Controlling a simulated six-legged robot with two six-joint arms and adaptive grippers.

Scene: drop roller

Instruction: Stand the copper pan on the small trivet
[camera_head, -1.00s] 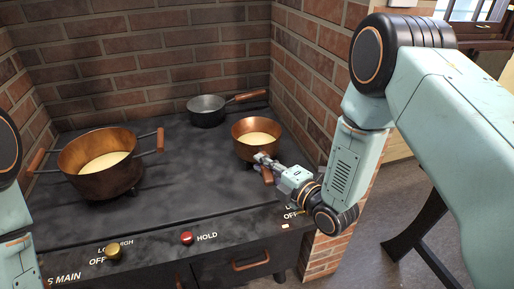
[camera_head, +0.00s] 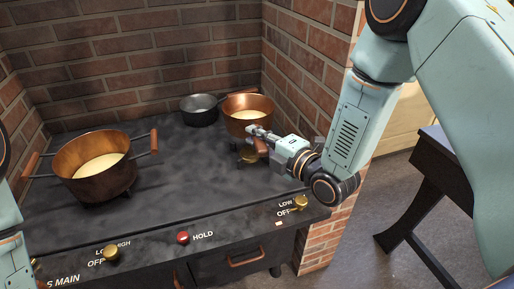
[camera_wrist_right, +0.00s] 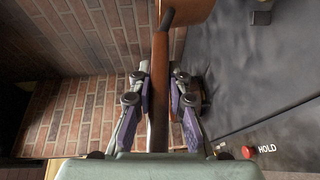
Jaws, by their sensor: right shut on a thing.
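The copper pan (camera_head: 248,117), with pale contents, is at the back right of the dark stove top and looks level. My right gripper (camera_head: 262,134) is shut on its brown handle (camera_head: 263,148). In the right wrist view the handle (camera_wrist_right: 160,90) runs between the two fingers (camera_wrist_right: 160,100), with the pan (camera_wrist_right: 188,10) beyond. A small dark, brass-topped thing, seemingly the small trivet (camera_head: 247,155), is below and in front of the pan, partly hidden by the gripper. I cannot tell the gap under the pan. My left gripper is out of view.
A grey saucepan (camera_head: 199,111) stands just left of the copper pan. A large two-handled copper pot (camera_head: 96,168) stands at left. Brick walls (camera_head: 310,75) close the back and right. Knobs (camera_head: 183,238) line the front edge. The middle of the stove top is clear.

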